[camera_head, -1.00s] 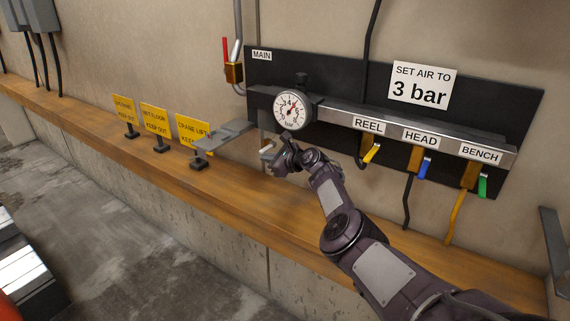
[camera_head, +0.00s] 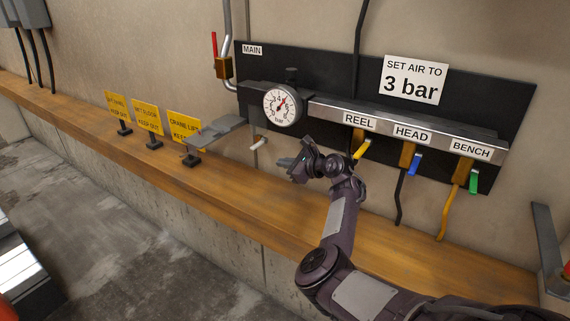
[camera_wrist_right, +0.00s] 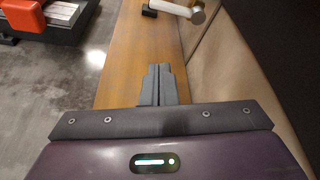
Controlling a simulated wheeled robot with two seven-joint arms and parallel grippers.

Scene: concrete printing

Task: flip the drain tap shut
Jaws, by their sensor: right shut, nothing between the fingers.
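The drain tap (camera_head: 259,143) is a small pale lever on the pipe below the round gauge, jutting out to the lower left. A pale lever with a rounded end, which looks like the tap, also shows at the top of the right wrist view (camera_wrist_right: 172,8). My right gripper (camera_head: 292,173) is to the right of the tap and a little lower, apart from it, above the wooden ledge. Its fingers (camera_wrist_right: 157,85) are together and empty in the right wrist view. My left gripper is not in view.
The pressure gauge (camera_head: 283,105) and manifold bar (camera_head: 325,108) are above my gripper. A grey bracket plate (camera_head: 216,131) is left of the tap. Yellow signs (camera_head: 185,127) stand along the wooden ledge (camera_head: 220,180). The yellow REEL valve handle (camera_head: 362,149) is close to my right wrist.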

